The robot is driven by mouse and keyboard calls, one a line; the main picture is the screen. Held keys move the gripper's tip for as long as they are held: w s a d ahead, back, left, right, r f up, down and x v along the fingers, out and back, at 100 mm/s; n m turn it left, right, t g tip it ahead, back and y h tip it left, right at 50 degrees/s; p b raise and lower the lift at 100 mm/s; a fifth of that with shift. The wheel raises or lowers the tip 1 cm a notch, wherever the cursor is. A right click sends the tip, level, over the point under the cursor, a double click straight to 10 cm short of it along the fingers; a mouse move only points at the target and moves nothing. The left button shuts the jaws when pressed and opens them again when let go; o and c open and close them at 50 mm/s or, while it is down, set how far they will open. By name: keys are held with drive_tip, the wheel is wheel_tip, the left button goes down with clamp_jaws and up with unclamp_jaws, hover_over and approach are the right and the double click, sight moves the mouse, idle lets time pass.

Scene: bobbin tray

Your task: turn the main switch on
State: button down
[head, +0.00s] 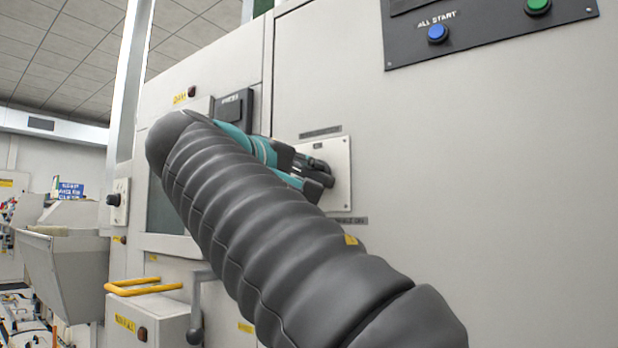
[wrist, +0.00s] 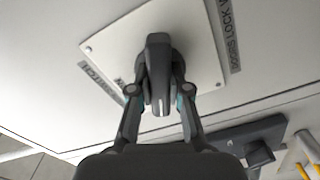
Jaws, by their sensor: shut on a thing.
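The main switch has a dark grey handle (wrist: 158,65) on a pale square plate (wrist: 205,60) fixed to the machine front; the plate also shows in the head view (head: 342,160). My gripper (wrist: 160,92) is shut on the handle, with one finger on each side of it. In the wrist view the handle runs nearly upright in the picture. In the head view my gripper (head: 318,178) reaches the plate from the left, and its fingers hide most of the handle. The position marks on the plate cannot be read.
A dark panel (head: 480,50) with a blue ALL START button (head: 437,33) and a green button (head: 538,5) is at upper right. A black box (head: 234,108) sits behind my wrist. A yellow rail (head: 145,287) and a lever (head: 196,305) stick out at lower left.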

drive_tip(key=m+b, duration=0.1)
drive_tip(key=m, duration=0.5)
drive_tip(key=shift+f+m+b, duration=0.1)
drive_tip(key=shift+m+b, duration=0.2)
drive_tip(key=shift+b, duration=0.05)
drive_tip(key=m+b, duration=0.1)
drive_tip(key=m, duration=0.5)
drive_tip(key=shift+m, duration=0.4)
drive_tip(key=c, duration=1)
unclamp_jaws()
drive_tip(key=shift+c, duration=0.2)
drive_tip(key=v, duration=1.2)
